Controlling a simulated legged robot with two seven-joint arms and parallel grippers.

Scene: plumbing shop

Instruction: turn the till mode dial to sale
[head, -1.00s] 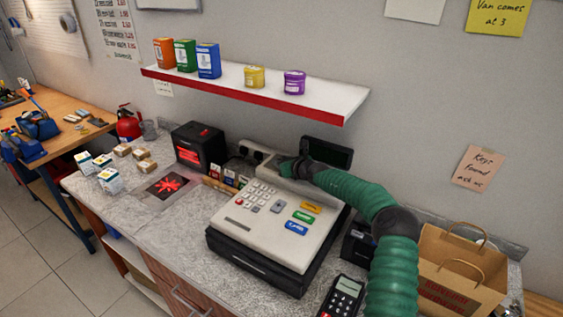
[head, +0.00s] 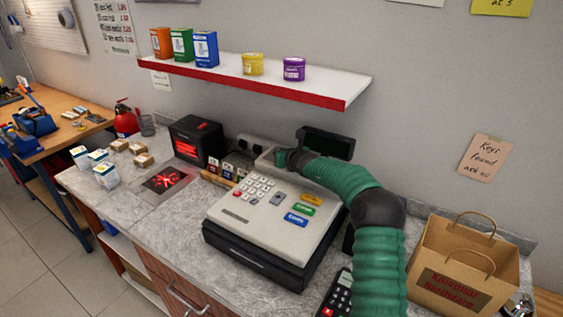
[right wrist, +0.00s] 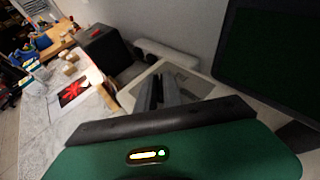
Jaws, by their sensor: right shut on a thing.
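The white and black till (head: 262,222) stands on the counter, with its keypad and coloured keys facing the front. My right arm, in a green sleeve, reaches over the till. My right gripper (head: 282,158) is low at the till's back upper part. In the right wrist view, its dark fingers (right wrist: 166,94) are close together against the till's pale top (right wrist: 190,83). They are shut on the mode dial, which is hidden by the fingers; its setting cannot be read. My left gripper is in neither view.
A dark display screen (head: 325,142) stands just behind my right wrist. A shelf (head: 300,82) with tins hangs above. A card terminal (head: 338,292) and a paper bag (head: 462,265) are to the right. Small boxes (head: 105,170) sit on the left counter.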

